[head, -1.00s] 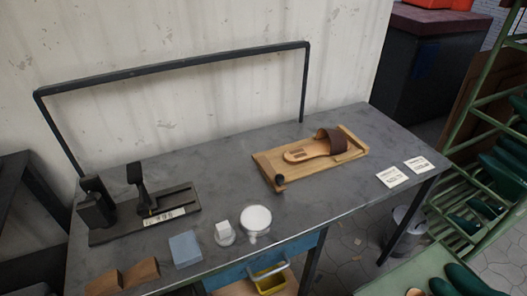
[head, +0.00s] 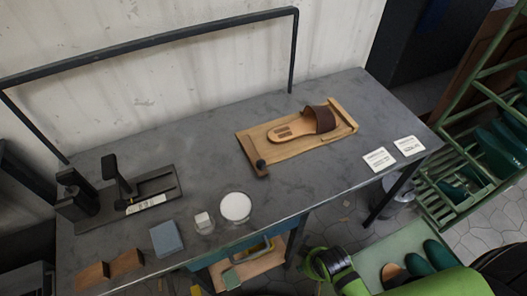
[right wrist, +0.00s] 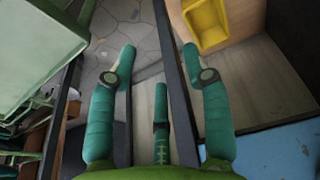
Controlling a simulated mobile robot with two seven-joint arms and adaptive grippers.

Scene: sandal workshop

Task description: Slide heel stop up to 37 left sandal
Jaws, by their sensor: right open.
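A tan sandal (head: 290,128) with a dark brown strap (head: 319,118) lies on a wooden board (head: 290,150) on the grey table, its heel end to the left. A wooden crosspiece (head: 252,150) with a dark knob (head: 261,164) stands at the board's left end, apart from the heel; it looks like the heel stop. My right arm comes in at the lower right of the head view, in front of the table. In the right wrist view my right gripper (right wrist: 160,55) is open and empty, its teal fingers spread. My left gripper is not in view.
Two white cards (head: 394,153) lie right of the board. A black device (head: 125,195), a blue block (head: 166,238), a white dish (head: 235,207) and brown wedges (head: 108,268) are at the left. A yellow bin (right wrist: 206,22) sits low. A green rack (head: 470,170) stands right.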

